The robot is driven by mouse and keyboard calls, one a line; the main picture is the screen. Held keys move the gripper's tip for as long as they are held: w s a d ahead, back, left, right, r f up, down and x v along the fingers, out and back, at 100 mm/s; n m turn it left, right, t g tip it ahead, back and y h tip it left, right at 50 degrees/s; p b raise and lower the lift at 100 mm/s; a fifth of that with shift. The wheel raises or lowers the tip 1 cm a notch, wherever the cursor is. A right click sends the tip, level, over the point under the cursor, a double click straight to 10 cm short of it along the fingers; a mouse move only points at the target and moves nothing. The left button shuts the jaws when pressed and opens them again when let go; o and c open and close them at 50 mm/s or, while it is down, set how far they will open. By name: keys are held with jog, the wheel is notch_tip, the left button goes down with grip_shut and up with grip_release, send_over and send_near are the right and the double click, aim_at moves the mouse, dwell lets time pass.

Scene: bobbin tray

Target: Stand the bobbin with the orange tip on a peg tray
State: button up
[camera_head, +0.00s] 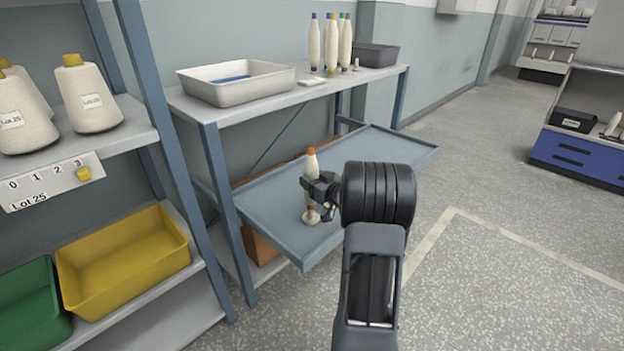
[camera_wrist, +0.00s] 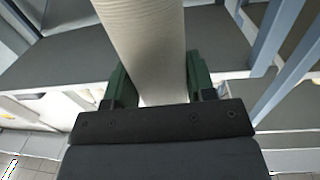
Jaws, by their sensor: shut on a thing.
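The bobbin with the orange tip (camera_head: 311,164) is a cream cone of thread and stands about upright over the blue-grey lower tray (camera_head: 268,211). My gripper (camera_head: 314,184) is shut on its middle from the right and hides part of it. An orange lower end shows just above a small round white base (camera_head: 312,219) on that tray; I cannot tell whether they touch. In the wrist view the bobbin (camera_wrist: 148,45) runs between the green fingers of my gripper (camera_wrist: 152,85), and its lower end is hidden.
Several bobbins (camera_head: 331,43) stand on the upper shelf beside a small white peg base (camera_head: 356,66), a white bin (camera_head: 237,92) and a dark bin (camera_head: 376,55). A blue rack post (camera_head: 214,160) rises left of the tray. The tray's right part is clear.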

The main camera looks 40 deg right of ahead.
jog(key=shift+f+b, duration=0.4)
jog(key=shift+f, duration=0.3)
jog(key=o, duration=1.1)
jog(key=s+p, duration=0.1)
jog(key=s, duration=0.3)
jog(key=s+d+p, duration=0.1)
jog(key=s, duration=0.4)
jog(key=s+p, duration=0.1)
jog(key=s, duration=0.3)
jog(key=shift+s+d+r, duration=0.2)
jog(key=shift+s+d, duration=0.05)
jog(key=shift+s, duration=0.15)
jog(key=shift+p, duration=0.35)
